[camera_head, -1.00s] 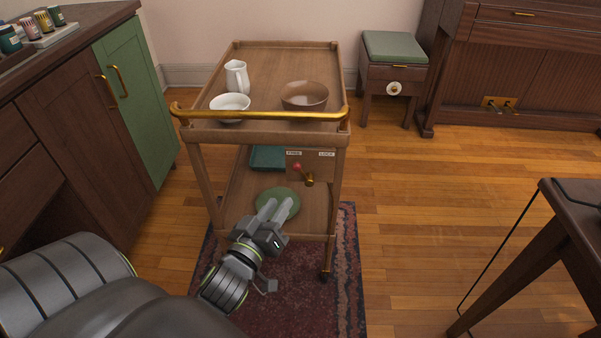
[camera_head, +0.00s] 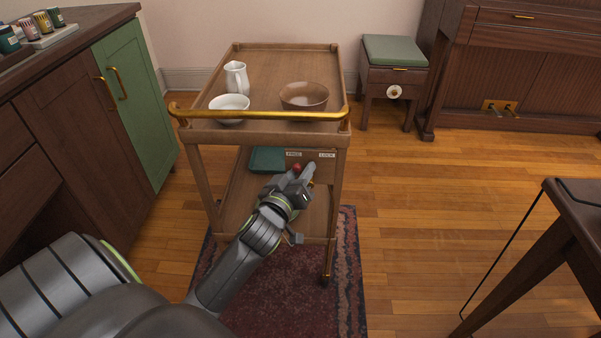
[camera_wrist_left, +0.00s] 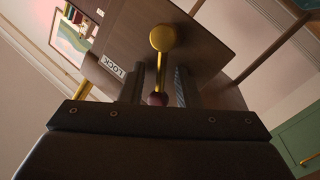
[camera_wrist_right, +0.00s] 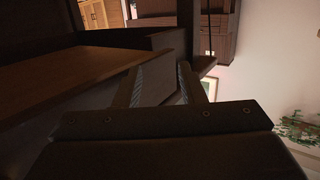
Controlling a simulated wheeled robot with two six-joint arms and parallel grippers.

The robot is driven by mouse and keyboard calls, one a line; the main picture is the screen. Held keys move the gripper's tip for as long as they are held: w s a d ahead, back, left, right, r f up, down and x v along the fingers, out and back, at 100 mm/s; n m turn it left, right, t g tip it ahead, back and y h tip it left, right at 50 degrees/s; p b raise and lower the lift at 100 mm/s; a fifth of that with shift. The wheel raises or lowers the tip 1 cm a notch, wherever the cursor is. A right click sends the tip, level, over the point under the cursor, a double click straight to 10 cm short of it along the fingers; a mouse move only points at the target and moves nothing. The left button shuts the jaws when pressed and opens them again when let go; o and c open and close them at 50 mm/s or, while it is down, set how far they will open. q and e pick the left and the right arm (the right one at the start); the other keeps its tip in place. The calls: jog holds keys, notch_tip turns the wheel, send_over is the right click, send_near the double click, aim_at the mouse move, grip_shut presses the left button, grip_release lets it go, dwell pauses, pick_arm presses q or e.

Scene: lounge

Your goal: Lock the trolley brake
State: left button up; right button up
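The wooden trolley (camera_head: 240,138) stands ahead, with a brake panel on its near end below the top. The panel has a FREE label (camera_head: 293,154) at left and a LOCK label (camera_head: 327,155) at right. The brake lever's red knob (camera_head: 297,167) is on the FREE side. My left gripper (camera_head: 304,175) is at the panel, partly covering the lever. In the left wrist view, the brass pivot (camera_wrist_left: 162,38) lies beyond the fingers, and the dark red knob (camera_wrist_left: 157,98) sits between the open fingers (camera_wrist_left: 158,82). My right gripper (camera_wrist_right: 162,80) is open, away from the trolley.
A white jug (camera_head: 236,78), a white bowl (camera_head: 229,102) and a brown bowl (camera_head: 304,96) stand on the trolley top. A brass rail (camera_head: 260,114) crosses above the panel. A cabinet (camera_head: 135,95) stands left and a dark table (camera_head: 575,200) right. Floor right of the trolley is clear.

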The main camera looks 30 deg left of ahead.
pick_arm(q)
grip_shut()
dwell(0.3)
